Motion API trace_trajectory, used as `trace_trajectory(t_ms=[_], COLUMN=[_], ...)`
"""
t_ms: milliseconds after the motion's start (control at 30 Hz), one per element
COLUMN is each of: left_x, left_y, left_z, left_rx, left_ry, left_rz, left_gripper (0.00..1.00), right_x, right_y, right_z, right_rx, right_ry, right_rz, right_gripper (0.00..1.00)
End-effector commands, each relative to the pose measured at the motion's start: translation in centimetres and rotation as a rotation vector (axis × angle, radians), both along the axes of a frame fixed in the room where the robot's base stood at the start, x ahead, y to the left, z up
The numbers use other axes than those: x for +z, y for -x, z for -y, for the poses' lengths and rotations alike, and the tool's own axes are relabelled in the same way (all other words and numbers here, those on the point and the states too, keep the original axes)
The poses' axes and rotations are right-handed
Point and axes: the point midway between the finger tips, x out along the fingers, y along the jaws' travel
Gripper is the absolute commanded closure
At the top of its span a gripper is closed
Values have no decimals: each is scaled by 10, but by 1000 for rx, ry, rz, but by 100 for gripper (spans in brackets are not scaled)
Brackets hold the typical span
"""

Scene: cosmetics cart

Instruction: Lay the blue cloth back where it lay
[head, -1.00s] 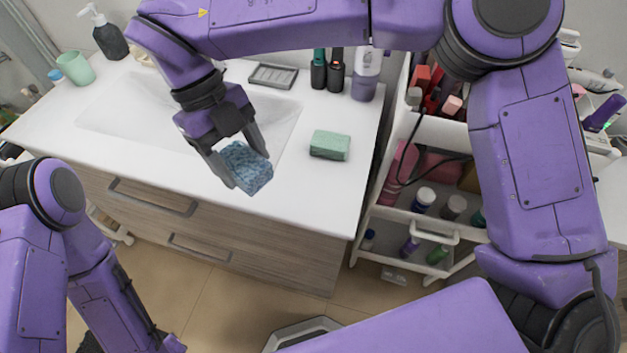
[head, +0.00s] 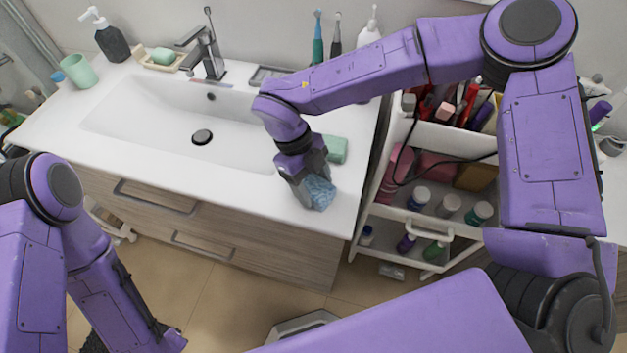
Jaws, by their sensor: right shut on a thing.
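The blue cloth (head: 321,192) is a mottled, bunched piece at the right part of the white counter, near its front edge. My right gripper (head: 312,196) is shut on it, pointing down, and hides part of it. The cloth is at or just above the counter top; I cannot tell whether it touches. My left arm is at the lower left, and its gripper is not clearly in view.
A green sponge (head: 335,149) lies just behind my right gripper. The sink basin (head: 150,120) with a faucet (head: 207,55) is to the left. A white cart (head: 437,133) with bottles stands right of the counter. The counter's front right corner is clear.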

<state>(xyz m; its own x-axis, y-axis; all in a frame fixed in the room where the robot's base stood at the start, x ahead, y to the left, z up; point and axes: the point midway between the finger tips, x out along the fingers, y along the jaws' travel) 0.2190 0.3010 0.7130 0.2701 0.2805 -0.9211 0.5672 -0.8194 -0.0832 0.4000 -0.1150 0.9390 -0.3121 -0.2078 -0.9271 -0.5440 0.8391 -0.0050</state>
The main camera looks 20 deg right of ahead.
Motion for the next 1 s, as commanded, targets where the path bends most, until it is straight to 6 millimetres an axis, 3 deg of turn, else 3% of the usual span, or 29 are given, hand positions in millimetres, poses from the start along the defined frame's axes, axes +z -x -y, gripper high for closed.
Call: trace_trajectory(t_ms=[67,100,167,533,1000], left_x=[0,0,0,-3,-19], left_y=[0,0,0,0,0], left_z=[0,0,0,0,0], left_rx=[0,0,0,0,0], left_ry=[0,0,0,0,0], left_rz=[0,0,0,0,0], left_gripper=[100,100,100,100,100], right_x=[0,0,0,7,102], right_y=[0,0,0,-4,-35], right_z=[0,0,0,-2,-24], right_rx=[0,0,0,-1,0], right_ry=[0,0,0,0,1], right_rz=[0,0,0,3,2], right_gripper=[61,27,11,11,11])
